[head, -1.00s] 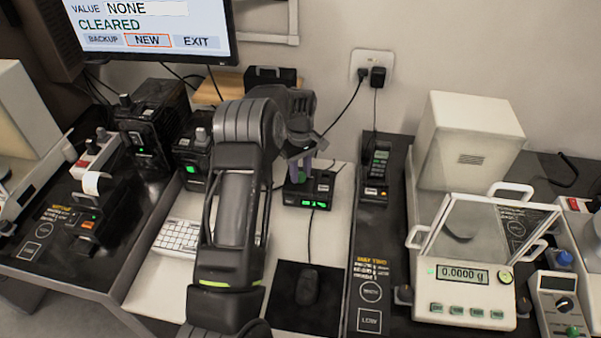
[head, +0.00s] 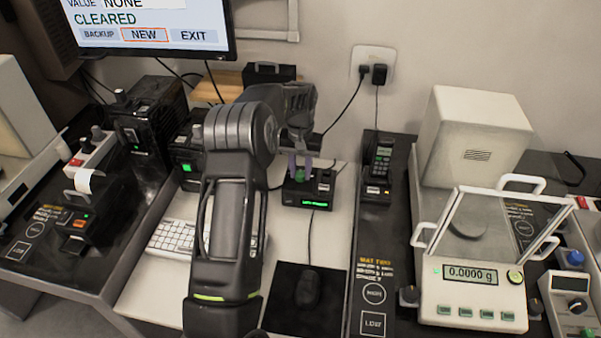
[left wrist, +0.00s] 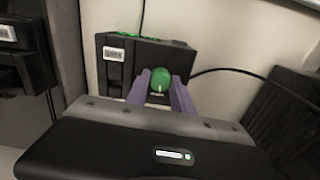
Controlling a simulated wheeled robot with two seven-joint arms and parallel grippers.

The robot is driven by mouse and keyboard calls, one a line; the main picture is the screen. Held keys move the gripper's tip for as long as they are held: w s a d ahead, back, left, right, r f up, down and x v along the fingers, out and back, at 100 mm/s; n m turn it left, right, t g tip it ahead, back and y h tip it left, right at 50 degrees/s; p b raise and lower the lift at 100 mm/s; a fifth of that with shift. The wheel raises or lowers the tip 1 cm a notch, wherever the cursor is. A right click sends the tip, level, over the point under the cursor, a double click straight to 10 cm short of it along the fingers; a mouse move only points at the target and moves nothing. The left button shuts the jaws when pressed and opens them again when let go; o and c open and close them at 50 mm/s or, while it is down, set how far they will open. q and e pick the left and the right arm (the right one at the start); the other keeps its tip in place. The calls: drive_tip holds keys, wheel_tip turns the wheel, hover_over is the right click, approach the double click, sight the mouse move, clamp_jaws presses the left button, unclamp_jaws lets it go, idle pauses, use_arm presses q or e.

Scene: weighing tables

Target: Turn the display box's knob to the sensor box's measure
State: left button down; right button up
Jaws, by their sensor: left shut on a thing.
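The display box (head: 296,198) is a small black box with a lit green readout, too small to read surely, in the middle of the head view. It also shows in the left wrist view (left wrist: 115,68). Its round green knob (left wrist: 160,82) has a pale pointer mark. My left gripper (head: 299,172) reaches down over the box, its purple fingers shut on the knob from both sides, as the left wrist view (left wrist: 160,92) shows. I cannot tell for sure which of the other black boxes is the sensor box. My right gripper is not in view.
A monitor (head: 215,52) reads VALUE NONE and CLEARED. A black box with a green light (head: 188,155) stands left of my arm. A black handset (head: 380,160) and a balance reading 0.0000 g (head: 455,300) are to the right. A mouse (head: 307,288) lies in front.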

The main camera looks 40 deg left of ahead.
sight(301, 173)
use_arm(q)
drive_tip(key=shift+m, duration=0.9)
drive_tip(key=c, duration=1.1)
unclamp_jaws()
wheel_tip(301, 173, up, 8)
drive_tip(key=shift+f+b, duration=0.1)
drive_tip(key=shift+b, duration=0.5)
